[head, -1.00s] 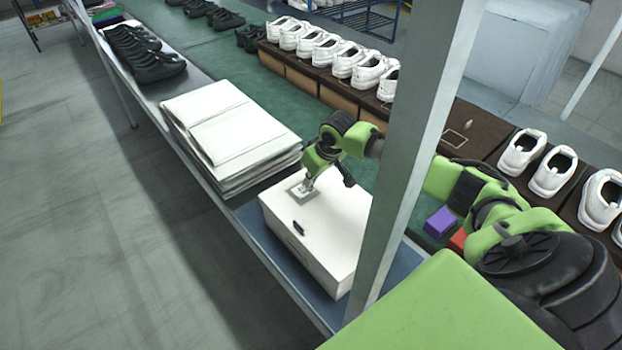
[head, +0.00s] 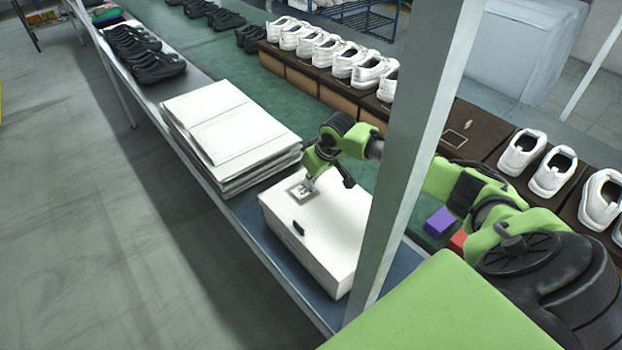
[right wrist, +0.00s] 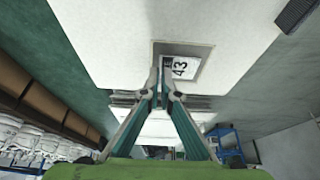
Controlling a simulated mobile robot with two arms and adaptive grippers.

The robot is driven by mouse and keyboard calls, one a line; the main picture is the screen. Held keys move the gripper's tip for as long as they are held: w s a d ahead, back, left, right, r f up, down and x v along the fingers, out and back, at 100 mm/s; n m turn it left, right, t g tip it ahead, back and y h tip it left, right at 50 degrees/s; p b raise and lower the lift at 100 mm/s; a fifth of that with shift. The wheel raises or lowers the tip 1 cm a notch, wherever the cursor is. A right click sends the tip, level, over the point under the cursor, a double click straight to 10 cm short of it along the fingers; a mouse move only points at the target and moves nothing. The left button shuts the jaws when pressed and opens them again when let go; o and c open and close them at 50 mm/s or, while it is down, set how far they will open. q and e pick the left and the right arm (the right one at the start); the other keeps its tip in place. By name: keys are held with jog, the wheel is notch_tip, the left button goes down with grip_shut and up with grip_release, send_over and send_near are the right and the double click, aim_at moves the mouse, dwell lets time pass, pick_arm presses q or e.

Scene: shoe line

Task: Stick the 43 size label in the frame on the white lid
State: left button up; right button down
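The white box with its white lid (head: 325,225) stands on the table's near side. A grey-brown square frame (right wrist: 205,53) is marked on the lid's far left corner. The white 43 label (right wrist: 181,68) lies at the lid, inside the frame outline, with its black digits readable. My right gripper (head: 308,184) reaches down over the frame. In the right wrist view its fingertips (right wrist: 161,88) are close together at the label's edge and appear shut on it. Whether the label lies fully flat is hard to tell. My left gripper is not in view.
A stack of white flat boxes or lids (head: 228,135) stands left of the box. A small dark thing (head: 299,228) sits at the lid's near edge. A grey post (head: 415,150) stands in front. Purple (head: 440,221) and red blocks lie to the right. White shoes (head: 328,52) line the back.

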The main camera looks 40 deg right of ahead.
jog(key=shift+s+f, duration=0.1)
jog(key=shift+f, duration=0.25)
dwell(0.6)
jog(key=c, duration=2.7)
grip_release()
jog(key=shift+c, duration=0.2)
jog(key=o, duration=0.6)
jog(key=shift+c, duration=0.2)
jog(key=shift+r, duration=0.25)
jog(key=v, duration=1.1)
jog(key=shift+r, duration=0.25)
